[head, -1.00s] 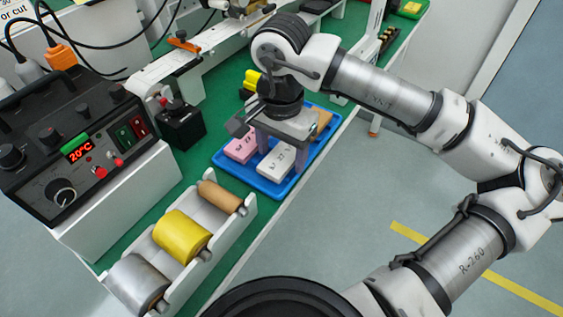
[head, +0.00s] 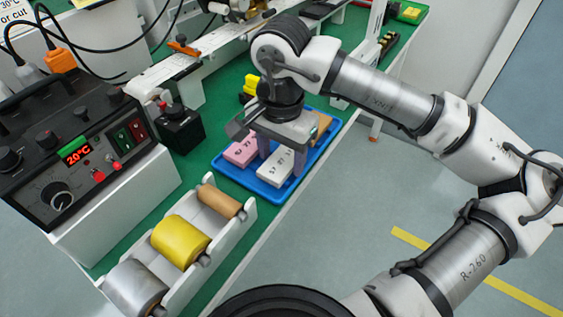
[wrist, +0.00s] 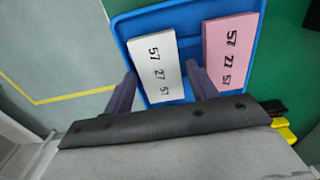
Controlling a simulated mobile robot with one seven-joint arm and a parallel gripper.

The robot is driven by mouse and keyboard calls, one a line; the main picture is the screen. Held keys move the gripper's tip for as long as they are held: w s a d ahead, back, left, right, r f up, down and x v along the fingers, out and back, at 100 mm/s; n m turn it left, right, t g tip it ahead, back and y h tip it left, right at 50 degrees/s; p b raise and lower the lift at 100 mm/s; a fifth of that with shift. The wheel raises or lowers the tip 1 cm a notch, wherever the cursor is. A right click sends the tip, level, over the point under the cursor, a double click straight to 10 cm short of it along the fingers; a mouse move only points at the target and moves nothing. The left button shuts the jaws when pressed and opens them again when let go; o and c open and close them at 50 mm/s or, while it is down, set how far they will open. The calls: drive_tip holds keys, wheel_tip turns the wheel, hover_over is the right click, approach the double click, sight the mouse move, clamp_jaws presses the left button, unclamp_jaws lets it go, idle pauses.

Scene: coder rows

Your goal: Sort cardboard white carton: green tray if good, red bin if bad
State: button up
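The white carton (head: 274,168) lies flat in the blue tray (head: 270,194) on the green bench. In the wrist view the carton (wrist: 155,62) shows the printed numbers 57 27 57. My gripper (wrist: 161,86) is open, with its two dark fingers apart near the carton's close end. The carton lies between them in that view; I cannot tell if they touch it. In the head view my gripper (head: 283,160) hangs over the tray and hides part of the carton. No red bin is seen.
A pink carton (head: 240,152) lies left of the white one, and a brown carton (head: 321,125) lies behind, partly hidden. A rack with a yellow roll (head: 181,238) stands in front. A black control box (head: 62,150) stands at left.

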sight(281, 161)
drive_tip(key=c, duration=0.4)
drive_tip(key=shift+c, duration=0.2)
drive_tip(key=shift+r, duration=0.15)
drive_tip(key=shift+r+p, duration=1.3)
drive_tip(key=shift+r, duration=1.05)
